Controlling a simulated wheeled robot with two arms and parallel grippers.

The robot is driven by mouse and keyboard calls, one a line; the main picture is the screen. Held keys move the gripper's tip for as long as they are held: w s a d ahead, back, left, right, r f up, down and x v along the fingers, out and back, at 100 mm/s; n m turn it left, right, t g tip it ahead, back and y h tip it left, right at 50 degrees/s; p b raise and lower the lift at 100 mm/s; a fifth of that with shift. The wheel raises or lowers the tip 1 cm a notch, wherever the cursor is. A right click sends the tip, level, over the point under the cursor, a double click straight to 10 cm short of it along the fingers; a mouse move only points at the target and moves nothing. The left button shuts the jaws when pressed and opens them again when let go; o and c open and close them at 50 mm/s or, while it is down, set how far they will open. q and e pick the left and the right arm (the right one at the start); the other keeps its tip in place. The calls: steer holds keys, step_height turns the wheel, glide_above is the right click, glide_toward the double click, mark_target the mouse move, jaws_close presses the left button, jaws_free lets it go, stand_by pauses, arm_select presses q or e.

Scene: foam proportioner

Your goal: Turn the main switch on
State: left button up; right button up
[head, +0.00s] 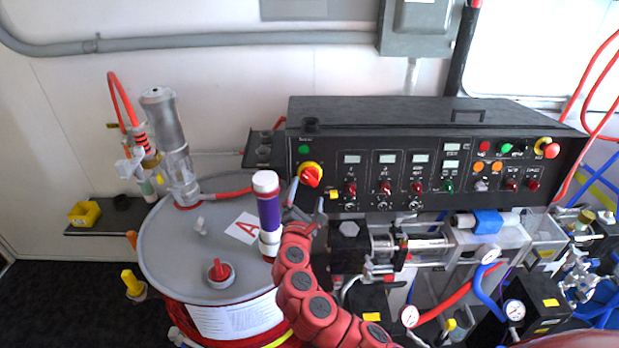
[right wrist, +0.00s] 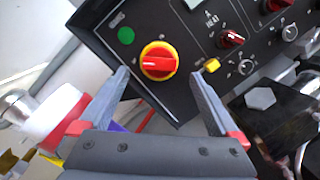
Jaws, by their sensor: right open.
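The main switch (head: 311,174) is a red rotary knob on a yellow ring at the left end of the black control panel (head: 335,190). In the right wrist view the knob (right wrist: 158,61) shows unobstructed, its red handle lying roughly level across the picture. My right gripper (head: 306,197) is just in front of and below the knob in the head view. In the right wrist view its two grey fingers (right wrist: 158,75) are spread wide, one towards each side of the knob, with nothing between them. Whether the tips touch the panel cannot be told. My left gripper is not in view.
A green lamp (right wrist: 126,36) and a small yellow button (right wrist: 212,66) sit near the knob. A drum (head: 185,245) with a purple-and-white cylinder (head: 268,205) stands left of my right arm. Pump hardware (head: 420,245) and hoses crowd the area below the panel.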

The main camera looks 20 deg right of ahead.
mark_target(310, 181)
steer(key=p+x, duration=0.1)
steer(key=x, duration=0.2)
steer(key=shift+w+d+r, duration=0.15)
steer(key=shift+w+d, duration=0.05)
steer(key=shift+w, duration=0.1)
steer(key=shift+x, duration=0.8)
steer(key=shift+c, duration=0.3)
steer(key=c, duration=1.3)
steer(key=shift+f+m+g+b, duration=0.15)
steer(key=shift+m+g+b, duration=0.05)
steer(key=shift+m+b, duration=0.5)
steer(key=shift+f+m+g+b, duration=0.2)
steer(key=shift+m+b, duration=0.35)
steer(key=shift+m, duration=0.25)
steer(key=m+g+b, duration=0.1)
steer(key=m+b, duration=0.5)
steer(key=m+g+b, duration=0.1)
steer(key=m+b, duration=0.5)
steer(key=b, duration=0.1)
steer(key=shift+r+g+y, duration=0.1)
steer(key=shift+g+y, duration=0.3)
steer(key=shift+r+m+y+b, duration=0.1)
steer(key=shift+m+y+b, duration=0.3)
steer(key=shift+m+b, duration=1.05)
